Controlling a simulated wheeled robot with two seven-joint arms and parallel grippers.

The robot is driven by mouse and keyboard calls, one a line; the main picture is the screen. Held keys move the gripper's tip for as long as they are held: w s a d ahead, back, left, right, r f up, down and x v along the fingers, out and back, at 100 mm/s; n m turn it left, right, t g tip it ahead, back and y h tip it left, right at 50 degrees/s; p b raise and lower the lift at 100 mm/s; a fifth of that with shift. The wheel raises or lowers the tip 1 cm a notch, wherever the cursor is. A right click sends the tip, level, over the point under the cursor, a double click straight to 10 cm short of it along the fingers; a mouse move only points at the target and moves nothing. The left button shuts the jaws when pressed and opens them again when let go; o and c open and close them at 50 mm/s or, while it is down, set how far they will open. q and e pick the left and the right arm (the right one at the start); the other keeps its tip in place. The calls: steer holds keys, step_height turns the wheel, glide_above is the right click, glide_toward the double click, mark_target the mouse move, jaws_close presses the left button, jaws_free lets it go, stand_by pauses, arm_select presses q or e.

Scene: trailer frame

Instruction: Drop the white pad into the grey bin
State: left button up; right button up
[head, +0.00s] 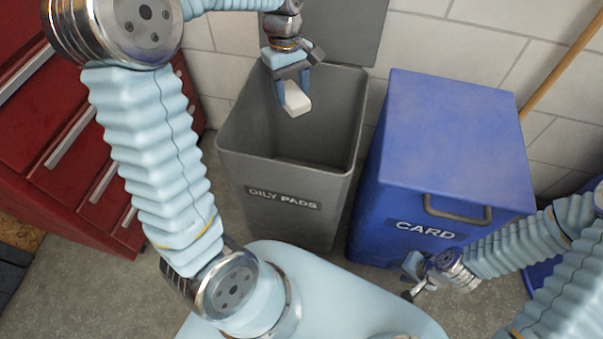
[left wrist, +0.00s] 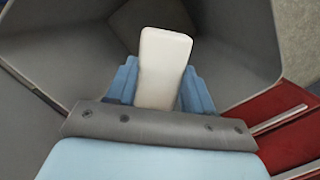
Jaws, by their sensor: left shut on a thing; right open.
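The white pad (head: 297,99) is held by my left gripper (head: 294,96) over the open mouth of the grey bin (head: 282,198). The bin is labelled "OILY PADS" and its lid (head: 345,30) stands raised at the back. In the left wrist view the pad (left wrist: 163,65) sits between the two blue fingers of my left gripper (left wrist: 160,90), with the bin's inner walls (left wrist: 225,60) around and behind it. My right gripper (head: 408,283) is open and empty, low in front of the blue bin, with its fingers partly hard to make out.
A closed blue bin (head: 448,130) labelled "CARD" stands right of the grey bin. A red drawer cabinet (head: 70,150) stands at the left. A wooden pole (head: 565,65) leans on the tiled wall (head: 450,40). Bare floor (head: 90,295) shows at lower left.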

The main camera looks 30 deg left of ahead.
arm_select(q)
step_height(320, 180, down, 2)
steer(key=shift+f+b, duration=0.1)
steer(key=shift+b, duration=0.45)
arm_select(e)
steer(key=shift+w+d+f, duration=0.1)
steer(key=shift+d+f, duration=0.1)
steer(key=shift+f, duration=0.25)
steer(key=shift+w+d+f, duration=0.1)
steer(key=shift+d+f, duration=0.05)
steer(key=shift+f, duration=0.3)
arm_select(q)
steer(key=o, duration=1.2)
arm_select(e)
steer(key=shift+s, duration=0.1)
